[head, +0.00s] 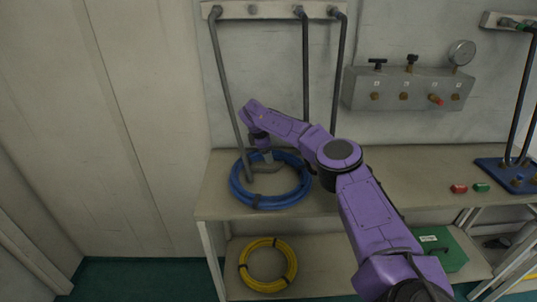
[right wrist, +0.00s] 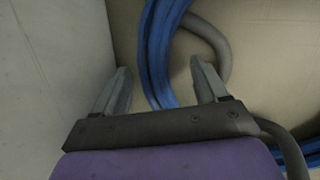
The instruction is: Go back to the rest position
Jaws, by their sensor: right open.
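My right arm, purple, reaches in from the lower right of the head view. Its gripper (head: 267,157) points down over the left end of the bench, at the blue hose coil (head: 272,202). In the right wrist view the gripper (right wrist: 162,75) is open, its two grey fingers spread apart. The blue hose (right wrist: 157,55) passes in the gap between them in that picture; I cannot tell whether a finger touches it. A grey hose end (right wrist: 215,45) curves beside the right finger. My left gripper is not in view.
The bench (head: 430,170) carries small red (head: 459,189) and green (head: 481,187) pieces and a blue plate (head: 497,176) at right. A valve panel (head: 408,90) with gauge is on the wall. Grey hoses (head: 226,90) hang from a rack. A yellow coil (head: 243,268) and green case (head: 447,251) lie below.

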